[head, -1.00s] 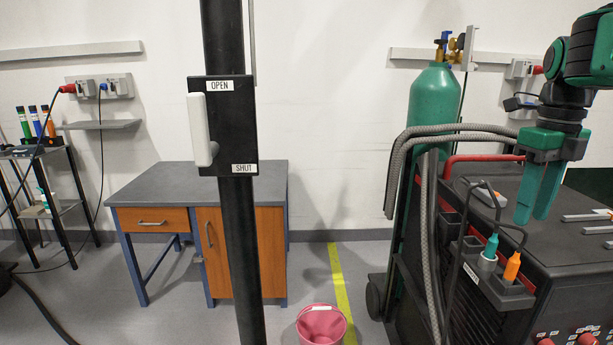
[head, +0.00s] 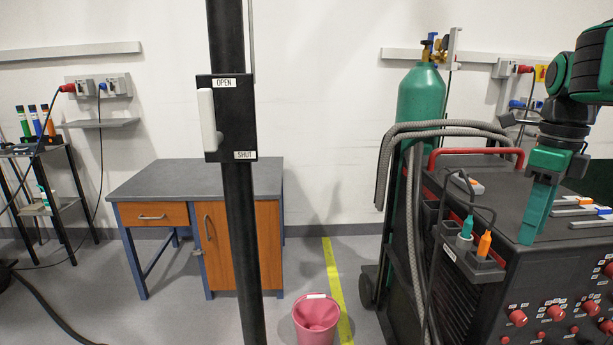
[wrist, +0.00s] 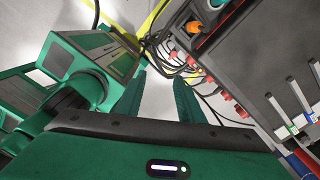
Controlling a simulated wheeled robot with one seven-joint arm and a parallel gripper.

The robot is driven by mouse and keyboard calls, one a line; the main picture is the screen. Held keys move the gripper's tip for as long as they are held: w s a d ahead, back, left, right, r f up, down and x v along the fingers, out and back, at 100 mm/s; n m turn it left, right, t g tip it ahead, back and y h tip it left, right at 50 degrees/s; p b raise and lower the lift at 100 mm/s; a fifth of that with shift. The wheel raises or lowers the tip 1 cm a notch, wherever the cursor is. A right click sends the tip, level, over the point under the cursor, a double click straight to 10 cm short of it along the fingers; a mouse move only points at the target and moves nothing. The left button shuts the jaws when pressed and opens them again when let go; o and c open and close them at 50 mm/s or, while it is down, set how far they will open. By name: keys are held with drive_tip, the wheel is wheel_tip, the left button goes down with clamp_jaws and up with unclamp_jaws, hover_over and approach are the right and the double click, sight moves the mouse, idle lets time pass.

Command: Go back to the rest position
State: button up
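My gripper (head: 540,208) hangs at the right of the head view with its green fingers pointing down, in front of the black machine (head: 475,300). The fingers overlap there and look like one. In the wrist view my gripper (wrist: 158,97) shows two fingers apart with nothing between them, so it is open and empty. A white lever handle (head: 207,118) stands upright on a black plate (head: 237,120) on a dark post. Its upper end is near the OPEN label, and SHUT is below. My gripper is far right of it.
A green gas cylinder (head: 421,95) and grey hoses (head: 387,175) stand left of the machine. A grey-topped desk (head: 155,183) is behind the post. A pink bucket (head: 316,322) sits on the floor beside a yellow line (head: 335,285). Open floor lies around the post.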

drive_tip(key=s+a+f+n, duration=0.1)
drive_tip(key=s+f+n, duration=1.5)
drive_tip(key=n, duration=0.6)
drive_tip(key=shift+s+f+n, duration=0.25)
drive_tip(key=shift+s+n, duration=0.15)
drive_tip(key=shift+s, duration=0.75)
drive_tip(key=shift+w+f, duration=0.25)
drive_tip(key=shift+w, duration=0.4)
